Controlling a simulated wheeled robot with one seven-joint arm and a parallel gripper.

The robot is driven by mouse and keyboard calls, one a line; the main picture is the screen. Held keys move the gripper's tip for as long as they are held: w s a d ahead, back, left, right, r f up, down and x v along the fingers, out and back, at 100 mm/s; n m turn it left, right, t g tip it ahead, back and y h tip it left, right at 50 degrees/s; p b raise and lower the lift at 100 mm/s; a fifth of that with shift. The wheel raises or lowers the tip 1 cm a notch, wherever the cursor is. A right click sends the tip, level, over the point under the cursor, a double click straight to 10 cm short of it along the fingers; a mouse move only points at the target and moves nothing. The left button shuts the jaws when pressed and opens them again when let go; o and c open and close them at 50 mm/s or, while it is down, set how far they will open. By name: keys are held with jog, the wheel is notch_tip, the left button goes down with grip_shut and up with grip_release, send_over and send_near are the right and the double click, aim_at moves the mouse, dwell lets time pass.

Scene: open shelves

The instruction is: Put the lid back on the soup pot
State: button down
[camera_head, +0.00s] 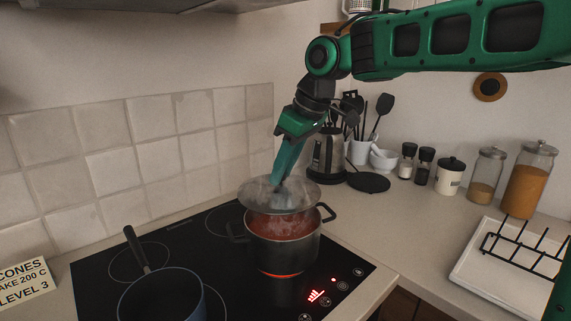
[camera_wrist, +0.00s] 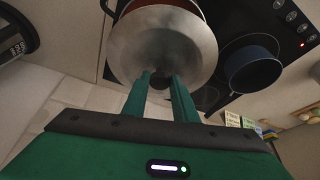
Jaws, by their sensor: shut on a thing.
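The soup pot (camera_head: 283,245) is dark with two side handles and stands on a glowing ring of the black hob; red soup and steam show in it. The round grey lid (camera_head: 256,199) is above the pot's mouth, set toward its back left, and the soup shows below its front edge. My gripper (camera_head: 284,179) is shut on the lid's knob from above. In the wrist view the lid (camera_wrist: 162,45) lies across the fingertips of my gripper (camera_wrist: 161,82) and hides most of the pot (camera_wrist: 187,6). I cannot tell whether the lid touches the rim.
A blue saucepan (camera_head: 161,296) stands front left on the hob (camera_head: 222,262), its handle pointing back. A kettle (camera_head: 328,157), utensils and a mortar stand behind right. Jars (camera_head: 523,180) and a white tray with a rack (camera_head: 492,265) are at right.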

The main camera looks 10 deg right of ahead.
aim_at(289, 188)
jog(key=shift+w+d+f, duration=0.1)
jog(key=shift+d+f, duration=0.05)
jog(key=shift+f, duration=0.45)
jog(key=shift+d+f, duration=0.1)
jog(key=shift+f, duration=2.35)
jog(key=shift+s+d, duration=0.15)
jog(key=shift+s, duration=0.05)
jog(key=shift+f, duration=0.15)
dwell(0.4)
jog(key=c, duration=1.4)
grip_release()
jog(key=shift+o, duration=0.9)
